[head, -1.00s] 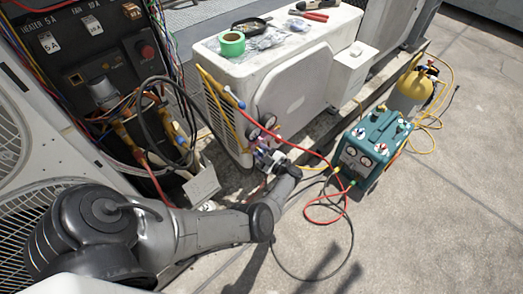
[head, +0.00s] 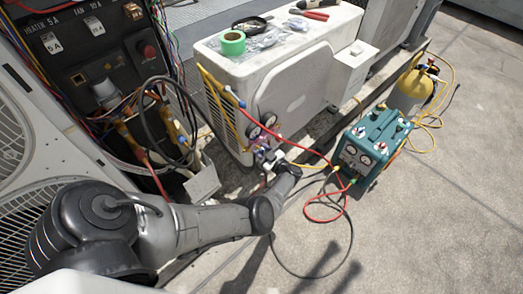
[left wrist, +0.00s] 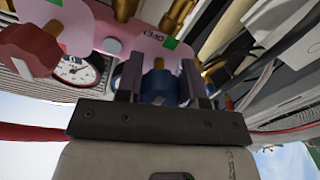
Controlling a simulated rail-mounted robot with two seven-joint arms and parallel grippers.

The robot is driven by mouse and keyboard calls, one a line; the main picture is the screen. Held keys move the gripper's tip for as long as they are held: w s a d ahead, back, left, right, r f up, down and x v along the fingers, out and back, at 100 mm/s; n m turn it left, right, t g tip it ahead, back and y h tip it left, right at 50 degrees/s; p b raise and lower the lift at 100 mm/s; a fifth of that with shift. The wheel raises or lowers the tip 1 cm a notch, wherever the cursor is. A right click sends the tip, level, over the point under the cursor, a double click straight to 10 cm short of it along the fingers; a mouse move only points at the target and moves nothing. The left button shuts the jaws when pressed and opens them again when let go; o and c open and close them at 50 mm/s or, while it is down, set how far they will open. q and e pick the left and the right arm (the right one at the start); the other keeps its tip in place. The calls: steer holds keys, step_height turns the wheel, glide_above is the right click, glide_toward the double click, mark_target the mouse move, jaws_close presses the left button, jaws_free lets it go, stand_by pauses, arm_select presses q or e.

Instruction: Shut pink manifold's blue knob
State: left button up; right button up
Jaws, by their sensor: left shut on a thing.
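The pink manifold (left wrist: 143,45) fills the upper part of the left wrist view, with brass fittings and a red knob (left wrist: 30,46) at the left. Its blue knob (left wrist: 159,86) sits between the two fingers of my left gripper (left wrist: 160,82), which is shut on it. In the head view the manifold (head: 262,150) is small, at the front corner of the white condenser, and my left gripper (head: 273,160) reaches it from the lower right. The blue knob cannot be made out in the head view. My right gripper is not in view.
A gauge (left wrist: 76,70) sits beside the red knob. The white condenser (head: 290,80) stands behind. A red hose (head: 295,143) runs to the teal recovery machine (head: 373,150) at the right. An open electrical panel (head: 90,60) with loose wires is at the left.

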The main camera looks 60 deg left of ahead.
arm_select(q)
steer(key=o, duration=0.9)
steer(key=v, duration=1.4)
steer(key=shift+a, duration=0.1)
steer(key=shift+r, duration=0.1)
